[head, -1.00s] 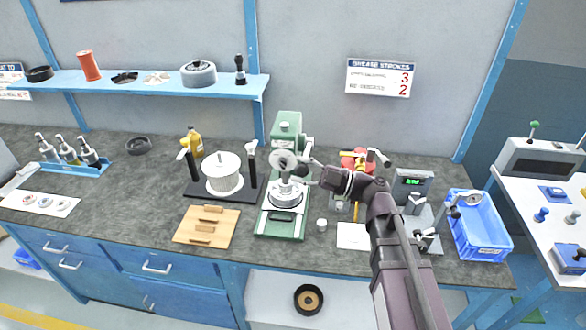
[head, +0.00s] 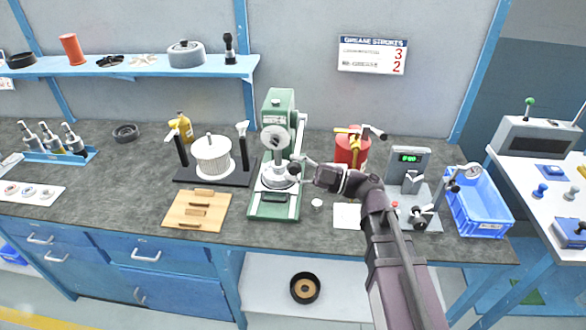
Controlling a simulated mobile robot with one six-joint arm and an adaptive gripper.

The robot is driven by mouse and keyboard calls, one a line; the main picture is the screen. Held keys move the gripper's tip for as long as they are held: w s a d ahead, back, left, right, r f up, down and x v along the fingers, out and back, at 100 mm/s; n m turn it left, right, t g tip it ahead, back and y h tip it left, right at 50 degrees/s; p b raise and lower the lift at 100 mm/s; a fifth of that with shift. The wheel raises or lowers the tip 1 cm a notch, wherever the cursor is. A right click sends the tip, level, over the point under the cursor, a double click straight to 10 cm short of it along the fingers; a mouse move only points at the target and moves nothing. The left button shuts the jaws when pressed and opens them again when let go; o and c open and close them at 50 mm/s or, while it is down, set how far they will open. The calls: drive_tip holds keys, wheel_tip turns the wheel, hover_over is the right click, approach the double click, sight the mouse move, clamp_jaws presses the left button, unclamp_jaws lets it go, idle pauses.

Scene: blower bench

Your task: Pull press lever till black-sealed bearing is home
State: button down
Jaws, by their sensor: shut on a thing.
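The green arbor press (head: 277,107) stands mid-bench, with a round grey hub (head: 275,138) on its front. A silver round part (head: 272,182) sits under the ram on the press base. The black-sealed bearing cannot be made out at this size. My gripper (head: 298,167) is at the right of the press, below hub height, in front of the silver part's right side. It is shut on the press lever, which is mostly hidden by the fingers and the hub.
A red grease can (head: 352,148) stands behind my arm. A digital gauge stand (head: 408,160) and a blue crate (head: 483,215) are to the right. A wound stator on a black stand (head: 212,157) and a wooden board (head: 197,211) are left. A small white cup (head: 317,203) stands beside the press base.

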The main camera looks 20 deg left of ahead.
drive_tip(key=shift+s+f, duration=0.1)
drive_tip(key=shift+c, duration=0.9)
unclamp_jaws()
drive_tip(key=shift+a, duration=0.1)
drive_tip(key=shift+r, duration=0.2)
